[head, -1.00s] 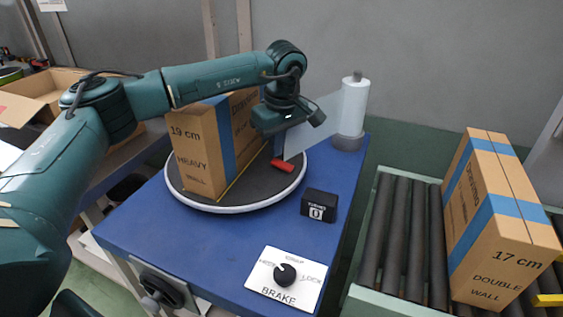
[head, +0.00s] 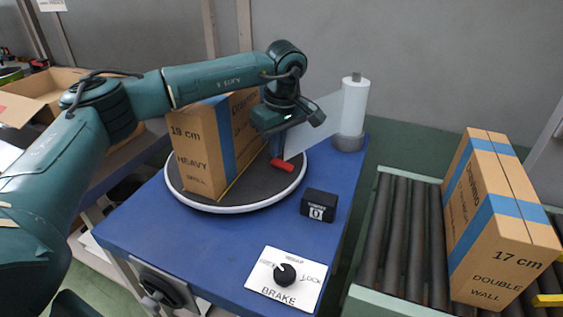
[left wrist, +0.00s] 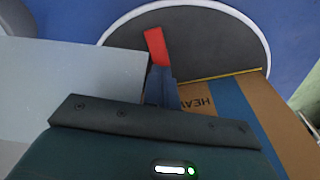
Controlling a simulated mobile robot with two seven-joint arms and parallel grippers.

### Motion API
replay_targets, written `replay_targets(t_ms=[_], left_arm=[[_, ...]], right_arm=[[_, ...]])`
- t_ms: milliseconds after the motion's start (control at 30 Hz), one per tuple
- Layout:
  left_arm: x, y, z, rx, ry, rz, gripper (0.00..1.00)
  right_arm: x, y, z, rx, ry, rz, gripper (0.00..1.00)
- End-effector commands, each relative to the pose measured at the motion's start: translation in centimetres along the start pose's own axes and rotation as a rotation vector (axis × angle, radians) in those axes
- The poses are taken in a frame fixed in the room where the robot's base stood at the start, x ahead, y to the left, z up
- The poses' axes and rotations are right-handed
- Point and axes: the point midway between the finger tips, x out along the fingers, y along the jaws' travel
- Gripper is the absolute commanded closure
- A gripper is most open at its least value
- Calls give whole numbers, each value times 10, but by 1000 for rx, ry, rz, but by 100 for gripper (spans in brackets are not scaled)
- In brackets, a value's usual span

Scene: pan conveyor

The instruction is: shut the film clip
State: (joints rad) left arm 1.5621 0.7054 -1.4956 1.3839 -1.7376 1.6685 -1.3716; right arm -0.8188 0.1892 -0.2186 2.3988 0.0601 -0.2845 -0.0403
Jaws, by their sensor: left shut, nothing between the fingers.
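The red film clip (head: 283,166) lies on the dark turntable (head: 245,195), beside the foot of the 19 cm box (head: 195,160). It also shows in the left wrist view (left wrist: 157,46) as a red bar just beyond my fingertips. My left gripper (head: 277,152) points down close to the clip, with its blue fingers together and empty (left wrist: 160,82). I cannot tell whether the fingertips touch the clip. A pale translucent film sheet (head: 322,118) runs from the upright film roll (head: 354,105) toward the box and gripper. The clip's jaw is too small to read. My right gripper is out of view.
A black counter block (head: 318,205) showing 0 and a white brake plate (head: 303,292) with a black knob are on the blue table (head: 170,232). A 17 cm box (head: 495,220) stands on the roller conveyor (head: 405,235) at right.

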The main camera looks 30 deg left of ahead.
Motion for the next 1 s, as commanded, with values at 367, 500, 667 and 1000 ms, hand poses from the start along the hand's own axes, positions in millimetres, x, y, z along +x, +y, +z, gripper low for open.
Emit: replay_targets(t_ms=[367, 500, 667, 1000], left_arm=[[4, 0, 1, 0, 0, 0, 100], [6, 0, 1, 0, 0, 0, 100], [9, 0, 1, 0, 0, 0, 100], [14, 0, 2, 0, 0, 0, 100]], right_arm=[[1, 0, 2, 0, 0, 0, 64], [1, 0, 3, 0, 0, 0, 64], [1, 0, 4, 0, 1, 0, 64], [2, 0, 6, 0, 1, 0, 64]])
